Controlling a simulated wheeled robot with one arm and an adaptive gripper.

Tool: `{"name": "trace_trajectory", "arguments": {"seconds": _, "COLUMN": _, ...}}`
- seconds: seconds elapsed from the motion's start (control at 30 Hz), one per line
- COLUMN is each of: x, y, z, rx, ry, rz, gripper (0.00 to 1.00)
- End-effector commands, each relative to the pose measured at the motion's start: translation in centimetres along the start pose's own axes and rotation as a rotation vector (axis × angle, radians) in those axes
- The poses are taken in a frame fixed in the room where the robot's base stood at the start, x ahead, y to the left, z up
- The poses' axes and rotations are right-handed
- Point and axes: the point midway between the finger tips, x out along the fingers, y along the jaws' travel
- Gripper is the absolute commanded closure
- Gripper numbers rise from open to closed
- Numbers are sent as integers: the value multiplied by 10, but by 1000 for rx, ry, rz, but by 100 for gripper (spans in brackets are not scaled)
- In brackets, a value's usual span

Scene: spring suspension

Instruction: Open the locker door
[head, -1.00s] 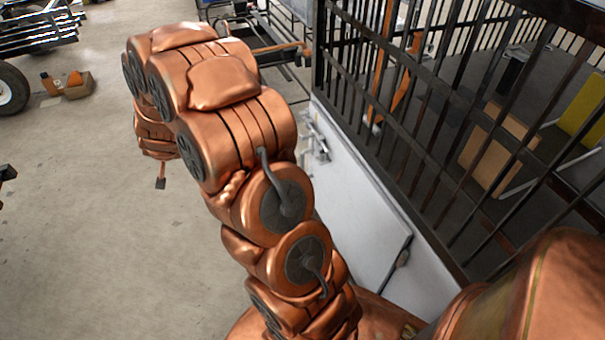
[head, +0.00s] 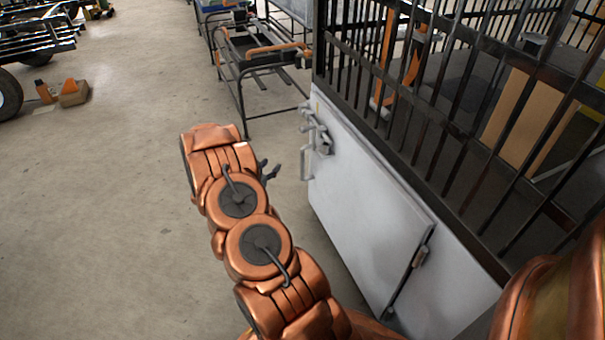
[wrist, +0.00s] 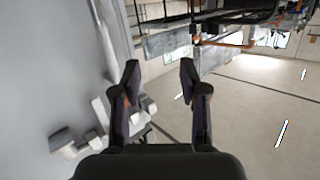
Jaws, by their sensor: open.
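The white locker door (head: 370,205) is the lower panel beneath black bars in the head view, and it looks shut. Its latch and handle (head: 316,140) are at the door's left edge, with a hinge (head: 419,257) at the right. In the wrist view the grey door surface (wrist: 45,75) fills the left side, and the latch hardware (wrist: 98,122) shows just left of the fingers. My gripper (head: 268,172) is left of the handle, apart from it. In the wrist view its two fingers (wrist: 158,80) are spread with nothing between them.
Black bars (head: 440,110) rise above the door. A black metal cart frame (head: 250,75) stands behind, beyond the door's left edge. The floor (head: 110,190) left of my arm is clear.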

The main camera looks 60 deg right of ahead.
Motion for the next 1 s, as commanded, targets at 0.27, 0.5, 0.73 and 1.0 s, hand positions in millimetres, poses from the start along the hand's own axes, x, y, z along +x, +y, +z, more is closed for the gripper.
{"name": "trace_trajectory", "arguments": {"seconds": 0.27, "x": 25, "y": 64, "z": 27, "rx": -66, "ry": 169, "rz": 125, "gripper": 57}}
{"name": "trace_trajectory", "arguments": {"seconds": 0.5, "x": 32, "y": 77, "z": 25, "rx": -80, "ry": 208, "rz": 150, "gripper": 57}}
{"name": "trace_trajectory", "arguments": {"seconds": 0.73, "x": 55, "y": 80, "z": 21, "rx": -76, "ry": 208, "rz": 149, "gripper": 57}}
{"name": "trace_trajectory", "arguments": {"seconds": 1.0, "x": 86, "y": 84, "z": 14, "rx": -78, "ry": 208, "rz": 148, "gripper": 57}}
